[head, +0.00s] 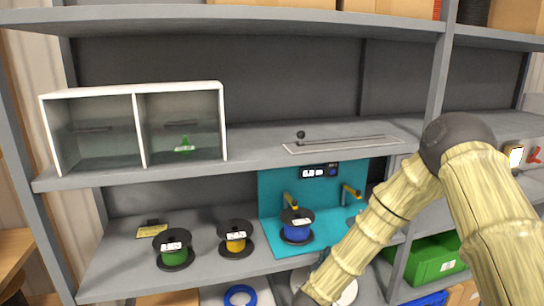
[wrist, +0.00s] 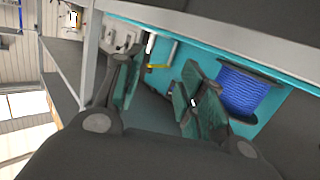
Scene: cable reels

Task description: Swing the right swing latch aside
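The right swing latch (head: 350,192) is a yellow piece on the teal panel (head: 270,187), right of the left yellow latch (head: 290,200). My arm covers the area just below and right of it. A yellow bar (wrist: 160,66) shows beyond my fingers in the wrist view; I cannot tell which latch it belongs to. My gripper (wrist: 163,84) is open, with green-padded fingers apart and nothing visible held between them. The blue reel (head: 297,228) stands before the panel and shows close beside the right finger in the wrist view (wrist: 243,92).
A yellow reel (head: 236,238) and a green reel (head: 173,250) stand left on the same shelf. The upper shelf edge (head: 240,164) overhangs the panel. A white two-compartment box (head: 139,128) sits above. A green bin (head: 436,259) is at right, behind my arm.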

